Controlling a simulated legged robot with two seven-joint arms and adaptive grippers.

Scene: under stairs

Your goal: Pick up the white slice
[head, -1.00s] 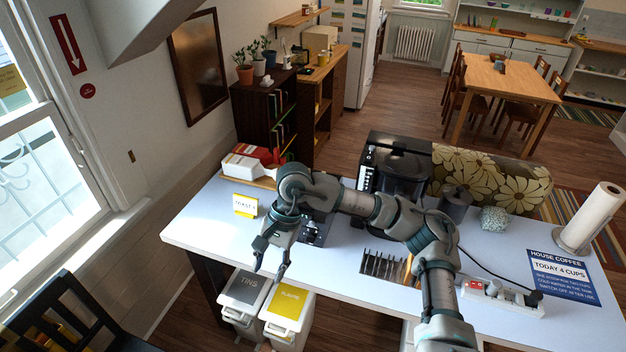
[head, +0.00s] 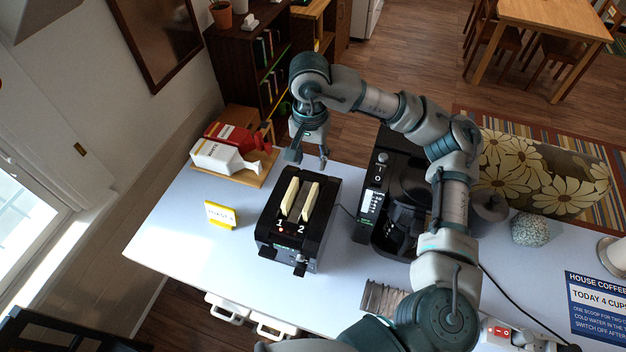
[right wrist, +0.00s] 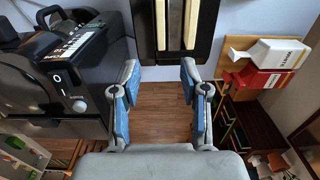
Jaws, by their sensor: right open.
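Two pale cream slices stand upright in the black toaster (head: 265,228), the left slice (head: 290,197) by the mark 1 and the right slice (head: 309,201) by the mark 2. They look much alike, and I cannot tell which is the white one. In the right wrist view the slices show at the top edge, one left (right wrist: 160,22) and one right (right wrist: 190,22), cut off by the frame. My right gripper (head: 308,158) is open and empty, just behind the toaster's far end. Its blue-padded fingers (right wrist: 158,78) are apart with floor showing between them. My left gripper is not in view.
A black coffee machine (head: 373,205) stands right of the toaster. A white bag (head: 220,158) and a red bag (head: 236,138) lie on a wooden board (head: 258,180) at left. A yellow-edged card (head: 220,215) stands left of the toaster. The counter's front left is clear.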

